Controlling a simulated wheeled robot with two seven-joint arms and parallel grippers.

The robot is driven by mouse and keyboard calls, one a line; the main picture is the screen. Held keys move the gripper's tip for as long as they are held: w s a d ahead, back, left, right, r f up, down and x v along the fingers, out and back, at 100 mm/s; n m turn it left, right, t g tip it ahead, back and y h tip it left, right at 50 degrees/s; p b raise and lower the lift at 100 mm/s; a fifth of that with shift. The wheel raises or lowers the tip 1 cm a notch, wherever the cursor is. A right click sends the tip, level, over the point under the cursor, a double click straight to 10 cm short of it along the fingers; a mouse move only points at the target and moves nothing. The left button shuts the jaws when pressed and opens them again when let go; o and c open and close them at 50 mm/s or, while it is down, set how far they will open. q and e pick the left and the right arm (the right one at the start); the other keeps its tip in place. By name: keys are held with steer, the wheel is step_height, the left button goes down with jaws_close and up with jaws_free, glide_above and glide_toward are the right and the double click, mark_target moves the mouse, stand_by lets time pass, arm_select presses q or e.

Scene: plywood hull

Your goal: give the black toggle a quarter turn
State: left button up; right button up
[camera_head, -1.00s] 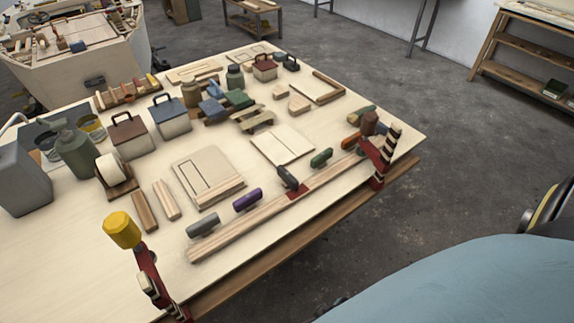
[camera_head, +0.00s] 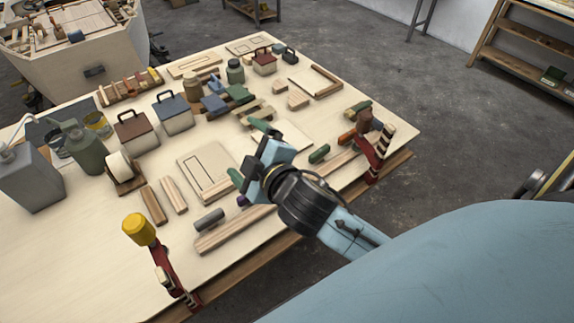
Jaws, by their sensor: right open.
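The black toggle is hidden in the current head view behind my right gripper and wrist. My right gripper (camera_head: 249,152) is over the table above the row of toggles, its two green-tipped fingers spread apart with nothing seen between them. The long wooden rail (camera_head: 235,229) lies along the table's front edge, its middle covered by my wrist. On its line are a grey toggle (camera_head: 209,219), a sliver of a purple toggle (camera_head: 242,200) and a green toggle (camera_head: 319,153). My left gripper is not in view.
A red clamp with a yellow handle (camera_head: 139,228) stands at the near left edge, and another red clamp (camera_head: 371,157) at the right end. Flat wooden panels (camera_head: 197,168), toolboxes (camera_head: 136,135), cans and a tape roll (camera_head: 119,166) fill the table behind the rail.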

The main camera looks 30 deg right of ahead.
steer(key=a+r+n+g+y, duration=0.1)
steer(key=a+r+n+y, duration=0.2)
steer(key=a+n+y, duration=0.45)
steer(key=w+a+r+n+g+y, duration=0.1)
steer(key=a+r+n+g+y, duration=0.2)
steer(key=n, duration=0.7)
steer(key=a+r+n+y, duration=0.4)
steer(key=a+n+y, duration=0.15)
steer(key=n, duration=0.35)
step_height(320, 180, down, 10)
steer(key=s+d+r+n+g+h, duration=0.1)
steer(key=d+n+g+h, duration=0.15)
steer(key=n+g, duration=0.9)
steer(key=w+d+f+n+h, duration=0.2)
steer(key=d+h, duration=0.3)
steer(key=d, duration=0.4)
steer(key=w+d+f+n+h, duration=0.1)
steer(key=d+f+n+h, duration=0.1)
steer(key=d+h, duration=0.45)
steer(key=w+d+f+n+h, duration=0.2)
steer(key=d+f+h, duration=0.1)
steer(key=d, duration=0.8)
steer(key=f, duration=0.3)
steer(key=f+p, duration=0.1)
steer(key=f, duration=0.7)
steer(key=shift+s+a, duration=0.15)
steer(key=shift+a, duration=0.2)
steer(key=shift+f, duration=0.75)
